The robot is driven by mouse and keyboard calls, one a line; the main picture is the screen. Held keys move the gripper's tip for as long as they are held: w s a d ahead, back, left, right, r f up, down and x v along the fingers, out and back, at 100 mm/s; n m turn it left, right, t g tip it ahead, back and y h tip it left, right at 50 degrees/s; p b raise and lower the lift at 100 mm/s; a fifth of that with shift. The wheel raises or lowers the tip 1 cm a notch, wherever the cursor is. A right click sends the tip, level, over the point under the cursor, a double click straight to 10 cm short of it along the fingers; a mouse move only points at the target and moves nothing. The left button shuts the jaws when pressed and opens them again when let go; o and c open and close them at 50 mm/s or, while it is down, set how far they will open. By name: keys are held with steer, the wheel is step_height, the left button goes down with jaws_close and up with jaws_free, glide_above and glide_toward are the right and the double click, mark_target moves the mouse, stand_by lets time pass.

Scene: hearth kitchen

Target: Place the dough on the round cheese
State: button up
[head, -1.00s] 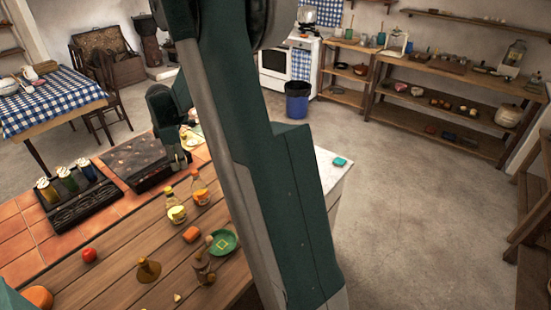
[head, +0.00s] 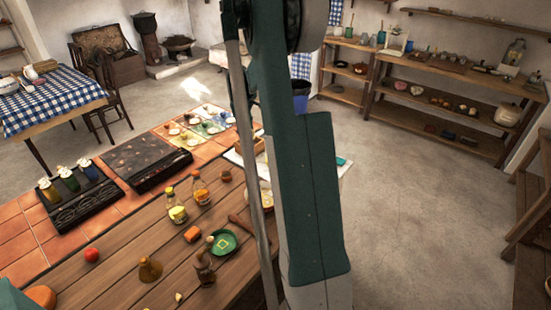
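A round, flat orange-brown thing (head: 40,297) lies at the lower left of the wooden counter and may be the round cheese, though it is small and partly cut off by my own body. I cannot pick out the dough for sure. A pale round shape (head: 265,196) shows only partly beside my arm, and I cannot tell what it is. My arm crosses the middle of the head view from top to bottom. My gripper is hidden behind it, so neither its fingers nor anything in them shows.
Behind are a dark stove plate (head: 146,160), a jar rack (head: 72,200) and several small bowls on tiles.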

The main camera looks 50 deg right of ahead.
steer(key=s+d+m, duration=0.3)
steer(key=s+d, duration=0.4)
steer(key=d, duration=0.5)
steer(key=shift+g, duration=0.3)
steer(key=shift+w+a+f, duration=0.1)
steer(key=shift+a+f, duration=0.05)
steer(key=shift+f, duration=1.15)
steer(key=shift+a+f, duration=0.15)
steer(key=shift+f, duration=1.15)
steer(key=shift+f, duration=0.1)
steer(key=shift+f, duration=3.05)
steer(key=shift+f, duration=1.85)
steer(key=shift+f, duration=0.15)
